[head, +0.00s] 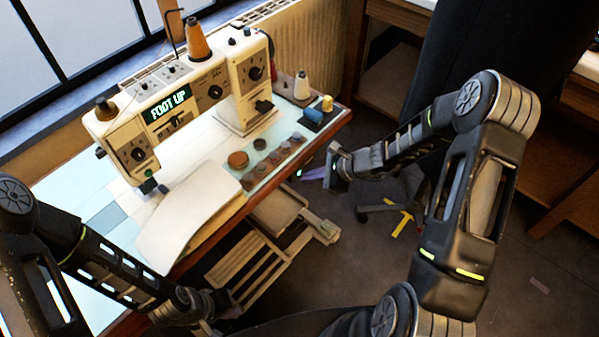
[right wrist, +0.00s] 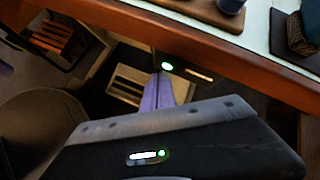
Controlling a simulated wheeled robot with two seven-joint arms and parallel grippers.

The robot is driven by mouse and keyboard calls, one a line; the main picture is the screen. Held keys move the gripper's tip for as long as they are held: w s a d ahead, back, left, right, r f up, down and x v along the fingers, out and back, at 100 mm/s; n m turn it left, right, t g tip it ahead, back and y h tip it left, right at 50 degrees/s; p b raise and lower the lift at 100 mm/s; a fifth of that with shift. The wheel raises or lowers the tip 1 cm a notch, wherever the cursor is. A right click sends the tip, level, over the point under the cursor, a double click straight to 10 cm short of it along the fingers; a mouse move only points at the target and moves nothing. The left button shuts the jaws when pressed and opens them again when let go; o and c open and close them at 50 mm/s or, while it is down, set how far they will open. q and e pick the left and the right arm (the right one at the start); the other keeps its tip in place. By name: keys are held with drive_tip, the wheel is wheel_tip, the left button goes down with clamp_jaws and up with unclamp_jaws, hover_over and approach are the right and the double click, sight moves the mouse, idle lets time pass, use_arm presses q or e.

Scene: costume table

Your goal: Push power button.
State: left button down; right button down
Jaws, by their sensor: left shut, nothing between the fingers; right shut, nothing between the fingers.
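A sewing machine (head: 170,100) stands on the table, its green display reading "FOOT UP". A small round green-lit button (right wrist: 167,66), seemingly the power button, sits beneath the table's front edge in the right wrist view. A green glow also shows in the head view (head: 299,173). My right gripper (head: 312,174) is shut and empty, off the table's right front. Its purple-looking fingers (right wrist: 158,92) point at the button, tips just below it in the wrist view; I cannot tell whether they touch. My left gripper (head: 228,309) is shut and empty, low near the table's front edge.
The wooden table edge (right wrist: 215,45) runs just above the button. Spools (head: 313,115) and round discs (head: 238,159) lie on the table top. A slatted pedal (head: 250,270) is below. A yellow-handled tool (head: 402,222) lies on the floor. Open floor is at the right.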

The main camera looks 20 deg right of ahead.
drive_tip(key=shift+w+a, duration=0.25)
drive_tip(key=shift+w, duration=0.15)
idle(0.4)
drive_tip(key=shift+s+d, duration=0.1)
drive_tip(key=shift+s+d+b, duration=0.4)
drive_tip(key=shift+s, duration=0.3)
drive_tip(key=s+d, duration=0.3)
drive_tip(key=s, duration=0.2)
drive_tip(key=shift+b, duration=0.35)
idle(0.5)
